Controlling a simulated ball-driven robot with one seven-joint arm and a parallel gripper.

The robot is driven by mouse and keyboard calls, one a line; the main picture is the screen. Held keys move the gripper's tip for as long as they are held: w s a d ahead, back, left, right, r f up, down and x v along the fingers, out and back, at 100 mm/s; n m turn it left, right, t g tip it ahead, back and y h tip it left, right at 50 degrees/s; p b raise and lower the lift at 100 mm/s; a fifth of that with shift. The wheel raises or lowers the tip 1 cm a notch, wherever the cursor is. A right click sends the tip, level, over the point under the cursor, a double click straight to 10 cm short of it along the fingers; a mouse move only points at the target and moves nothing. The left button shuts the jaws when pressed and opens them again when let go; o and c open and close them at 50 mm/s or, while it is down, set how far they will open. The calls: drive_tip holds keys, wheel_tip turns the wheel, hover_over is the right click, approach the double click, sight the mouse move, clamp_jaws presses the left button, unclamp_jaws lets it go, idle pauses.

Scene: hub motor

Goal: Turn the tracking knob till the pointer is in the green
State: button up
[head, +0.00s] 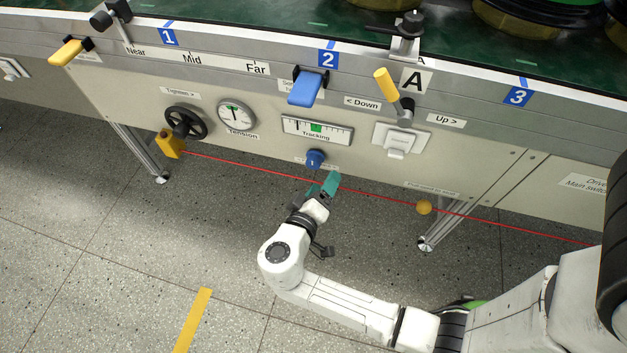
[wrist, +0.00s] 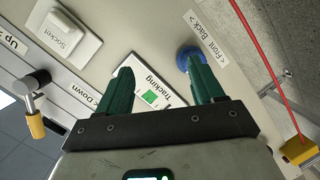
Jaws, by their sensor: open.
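The blue tracking knob (head: 315,159) sits on the panel just below the Tracking gauge (head: 290,126). The gauge has a white scale with a green zone in the middle; I cannot clearly make out its pointer. My gripper (head: 328,184), with green fingers, is open and empty, below and slightly right of the knob and apart from it. In the wrist view the open gripper (wrist: 163,78) faces the panel. The knob (wrist: 183,55) is there partly hidden behind the right finger, and the gauge (wrist: 168,98) shows between the fingers.
A red cord (head: 250,170) runs below the panel past my gripper, with a yellow ball (head: 424,207) on it. A black handwheel (head: 196,121) and Tension dial (head: 236,116) are left. A socket (head: 401,140) and yellow-handled lever (head: 386,83) are right. Blue handle (head: 306,88) juts out above.

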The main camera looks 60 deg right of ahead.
sight(313, 166)
drive_tip(key=w+a+f+n+t+h+b, duration=0.1)
drive_tip(key=w+a+f+t+h+b, duration=0.15)
drive_tip(key=w+f+b, duration=0.2)
drive_tip(key=shift+t+y, duration=0.25)
drive_tip(key=x, duration=0.3)
drive_tip(key=b+x, duration=0.1)
drive_tip(key=x, duration=0.6)
drive_tip(key=shift+s+f+b, duration=0.1)
drive_tip(key=shift+s+b, duration=0.2)
drive_tip(key=c, duration=1)
